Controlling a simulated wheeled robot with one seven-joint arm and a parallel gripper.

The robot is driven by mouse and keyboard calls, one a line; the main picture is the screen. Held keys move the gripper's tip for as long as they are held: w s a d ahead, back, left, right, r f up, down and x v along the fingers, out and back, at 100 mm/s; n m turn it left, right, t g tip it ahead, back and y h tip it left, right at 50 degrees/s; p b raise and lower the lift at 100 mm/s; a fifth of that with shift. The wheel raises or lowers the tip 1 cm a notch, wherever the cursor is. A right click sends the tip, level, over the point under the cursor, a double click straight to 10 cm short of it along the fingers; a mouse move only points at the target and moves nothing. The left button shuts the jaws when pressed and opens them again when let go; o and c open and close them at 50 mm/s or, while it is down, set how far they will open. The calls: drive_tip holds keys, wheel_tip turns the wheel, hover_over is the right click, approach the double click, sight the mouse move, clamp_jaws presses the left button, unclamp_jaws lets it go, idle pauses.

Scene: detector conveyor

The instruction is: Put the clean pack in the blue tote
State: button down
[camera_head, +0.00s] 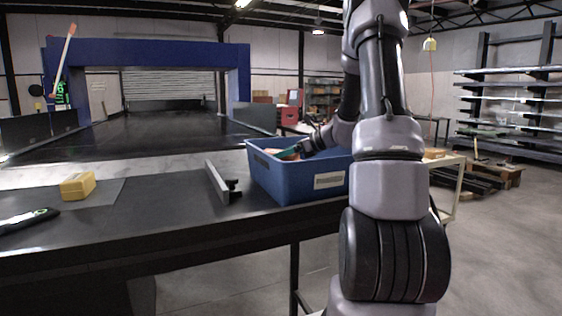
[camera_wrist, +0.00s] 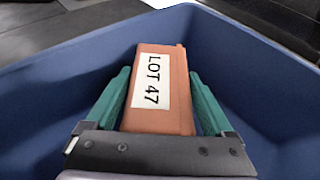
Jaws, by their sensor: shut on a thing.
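The blue tote (camera_head: 285,183) stands on the dark table, left of my arm, with a pale label on its front. In the wrist view its blue walls (camera_wrist: 62,75) surround my gripper. My gripper (camera_wrist: 160,98) has green fingers and is shut on an orange-brown pack (camera_wrist: 157,118) with a white label reading LOT 47. The pack is inside the tote's opening. Whether it touches the floor I cannot tell. In the head view my gripper (camera_head: 290,152) is partly hidden by the tote's rim. A yellow pack (camera_head: 78,186) lies on the table at the left.
A blue detector arch (camera_head: 150,54) spans the conveyor (camera_head: 130,133) behind the table. A dark hand-held tool (camera_head: 30,219) lies at the front left. A metal bar (camera_head: 217,182) stands just left of the tote. The table between the yellow pack and the bar is clear.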

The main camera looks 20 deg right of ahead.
sight(298, 154)
wheel_tip(298, 154, down, 2)
drive_tip(key=shift+f, duration=0.1)
unclamp_jaws()
drive_tip(key=v, duration=1.2)
